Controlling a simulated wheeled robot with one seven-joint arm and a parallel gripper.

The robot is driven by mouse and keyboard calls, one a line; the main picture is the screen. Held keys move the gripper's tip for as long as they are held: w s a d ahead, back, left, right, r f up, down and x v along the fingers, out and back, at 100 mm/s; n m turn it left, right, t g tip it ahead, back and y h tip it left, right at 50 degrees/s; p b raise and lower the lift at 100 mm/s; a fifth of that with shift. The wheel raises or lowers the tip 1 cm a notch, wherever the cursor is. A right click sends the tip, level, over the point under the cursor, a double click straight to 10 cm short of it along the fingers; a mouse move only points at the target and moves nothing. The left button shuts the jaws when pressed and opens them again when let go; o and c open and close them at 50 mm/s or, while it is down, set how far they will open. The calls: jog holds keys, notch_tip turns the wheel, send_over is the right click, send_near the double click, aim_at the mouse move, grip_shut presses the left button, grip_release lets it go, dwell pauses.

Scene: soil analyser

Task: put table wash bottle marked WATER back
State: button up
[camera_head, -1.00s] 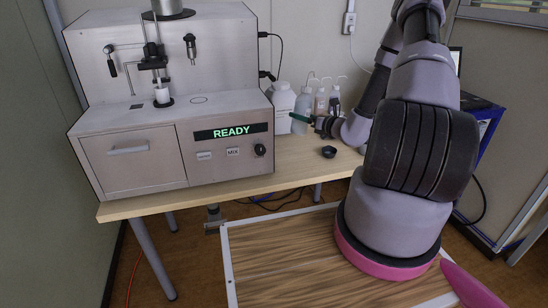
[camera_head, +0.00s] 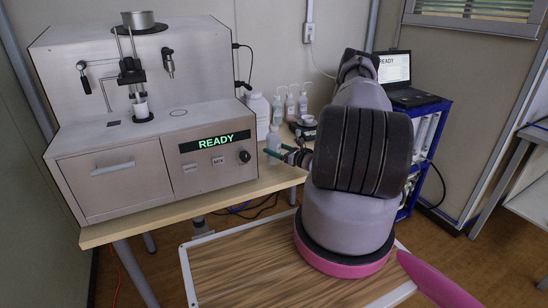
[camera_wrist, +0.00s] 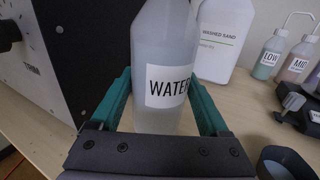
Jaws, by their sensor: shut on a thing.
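The wash bottle marked WATER (camera_wrist: 163,45) is a translucent bottle with a white label, upright in the wrist view. My gripper (camera_wrist: 160,78) has its teal fingers closed on the bottle's two sides. In the head view the bottle (camera_head: 273,139) shows small beside the analyser's right side, and my gripper (camera_head: 276,155) reaches it from the right. Its top is cut off in the wrist view and its base is partly hidden by my gripper, so I cannot tell whether it touches the table.
Small bottles LOW (camera_wrist: 270,55) and MID (camera_wrist: 297,62) stand to the right. A dark round cup (camera_wrist: 285,162) is near front right. The analyser (camera_head: 150,120) reads READY. A laptop (camera_head: 400,75) sits on a blue cart.

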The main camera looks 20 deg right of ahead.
jog(key=shift+f, duration=1.65)
jog(key=shift+f, duration=0.15)
jog(key=o, duration=0.8)
jog(key=shift+o, duration=0.2)
